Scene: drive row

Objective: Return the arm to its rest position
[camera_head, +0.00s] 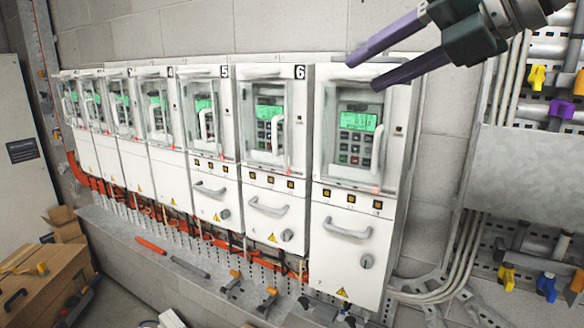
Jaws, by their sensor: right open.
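My right gripper (362,72) comes in from the top right with its two purple fingers spread apart and nothing between them. Its fingertips are in front of the upper part of the nearest drive cabinet (340,250), close to its keypad panel (357,135) with a lit green display. I cannot tell whether a fingertip touches the cabinet. The fingers hide part of the cabinet's top edge and its number. My left gripper is not in view.
A row of white drive cabinets runs left along the wall, including number 6 (268,205) and number 5 (213,190). Conduits and valves with yellow handles (537,77) are at the right.

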